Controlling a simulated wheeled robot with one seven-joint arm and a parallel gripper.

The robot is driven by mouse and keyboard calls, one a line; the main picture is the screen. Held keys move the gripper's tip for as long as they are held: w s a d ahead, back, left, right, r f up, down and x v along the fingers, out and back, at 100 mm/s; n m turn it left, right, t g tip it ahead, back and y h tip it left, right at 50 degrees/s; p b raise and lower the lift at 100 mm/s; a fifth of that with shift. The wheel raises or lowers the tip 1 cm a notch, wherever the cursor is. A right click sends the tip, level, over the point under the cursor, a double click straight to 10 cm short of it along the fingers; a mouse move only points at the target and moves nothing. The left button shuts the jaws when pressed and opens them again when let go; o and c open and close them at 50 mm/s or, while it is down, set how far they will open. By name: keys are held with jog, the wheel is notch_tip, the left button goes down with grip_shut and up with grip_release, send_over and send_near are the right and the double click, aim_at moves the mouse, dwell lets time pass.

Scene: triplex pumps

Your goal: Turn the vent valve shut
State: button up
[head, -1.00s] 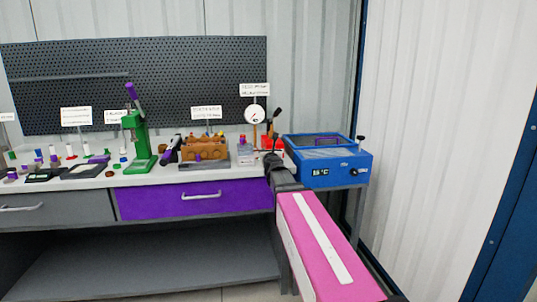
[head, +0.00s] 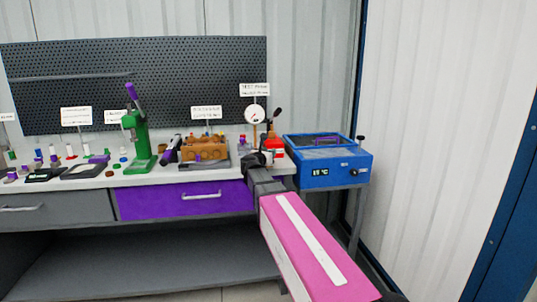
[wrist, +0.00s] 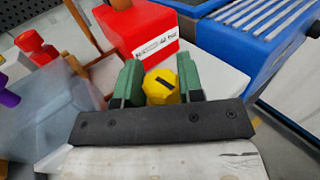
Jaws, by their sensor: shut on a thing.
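A yellow knob with a dark slot on top, seemingly the vent valve (wrist: 162,90), is in the middle of the wrist view. My gripper (wrist: 159,77) has its green fingers on either side of the knob and is shut on it. The red test pump box (wrist: 138,28) with a white label stands just beyond the knob. The red box also shows in the head view (head: 274,144), behind my gripper (head: 254,160). The knob is hidden in the head view.
A blue bath (head: 328,170) stands close to the right. A round dial gauge (head: 255,114) rises behind the red box. A clear container (wrist: 50,105) is to the left in the wrist view. A brown pump block (head: 205,150) and green press (head: 138,140) stand further left.

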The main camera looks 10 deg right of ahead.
dwell(0.4)
jog(key=o, duration=0.9)
jog(key=v, duration=1)
jog(key=shift+s+a, duration=0.15)
jog(key=shift+a, duration=0.25)
